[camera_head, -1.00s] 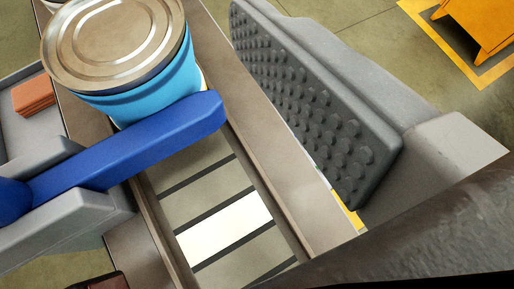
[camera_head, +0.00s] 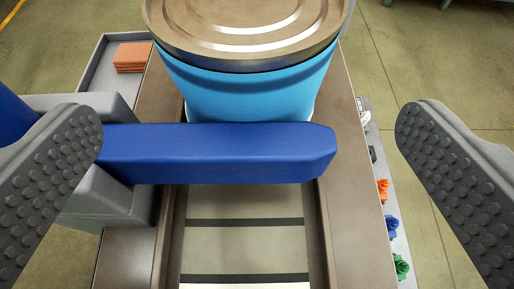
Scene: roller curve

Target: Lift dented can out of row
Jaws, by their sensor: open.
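A blue can (camera_head: 245,95) with a ridged metal lid stands upright on the roller track at the top middle. No dent shows on the part of it that I see, and its lower front is hidden. A blue bar (camera_head: 220,153) lies across the track just in front of the can. My gripper (camera_head: 250,150) is open and empty. Its two studded grey pads are wide apart, one at each side of the picture, with the bar and track between them. The pads do not touch the can.
The conveyor (camera_head: 240,220) has brown side rails. A grey housing (camera_head: 105,195) carries the bar on the left. A grey tray (camera_head: 95,75) with orange cloths (camera_head: 131,57) stands at the upper left. A narrow strip at right holds small items, including a green one (camera_head: 400,266). Floor shows further right.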

